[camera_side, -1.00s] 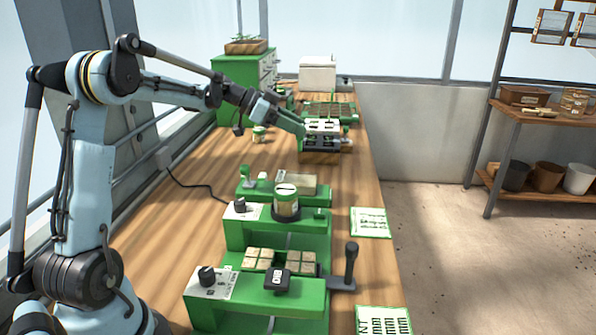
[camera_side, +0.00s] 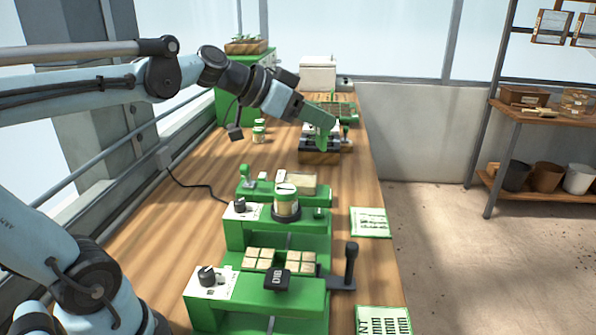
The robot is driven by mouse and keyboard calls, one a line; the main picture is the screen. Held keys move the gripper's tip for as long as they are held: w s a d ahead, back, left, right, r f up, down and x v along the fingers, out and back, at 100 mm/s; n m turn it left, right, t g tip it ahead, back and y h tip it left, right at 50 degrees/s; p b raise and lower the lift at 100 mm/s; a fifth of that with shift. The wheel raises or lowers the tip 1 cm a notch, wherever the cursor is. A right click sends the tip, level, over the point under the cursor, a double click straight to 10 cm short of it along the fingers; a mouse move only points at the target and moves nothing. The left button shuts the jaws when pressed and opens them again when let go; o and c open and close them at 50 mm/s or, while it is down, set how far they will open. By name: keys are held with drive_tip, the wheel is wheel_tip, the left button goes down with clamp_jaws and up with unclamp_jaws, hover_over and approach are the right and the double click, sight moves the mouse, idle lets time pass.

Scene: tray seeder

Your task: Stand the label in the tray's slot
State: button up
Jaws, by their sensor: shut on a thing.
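My gripper (camera_side: 322,146) is at the far part of the bench, its green fingers pointing down in front of a small black-and-white unit (camera_side: 308,142) on a brown wooden block (camera_side: 320,158). The fingers are shut; the label between them is mostly hidden, and I cannot make out its outline. A green gridded tray (camera_side: 346,108) lies behind the gripper, partly covered by it. I cannot see its slot from here.
Green stations stand along the bench toward me, one with a lidded jar (camera_side: 286,203), the nearest with pale blocks (camera_side: 262,260) and an upright black lever (camera_side: 350,262).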

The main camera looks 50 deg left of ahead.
drive_tip(key=s+d, duration=0.2)
drive_tip(key=m+g+h, duration=0.3)
drive_tip(key=m+h, duration=0.2)
hover_over(271, 260)
wheel_tip(271, 260, down, 13)
drive_tip(key=shift+d+f, duration=0.1)
drive_tip(key=shift+f, duration=3.7)
drive_tip(key=o, duration=1.1)
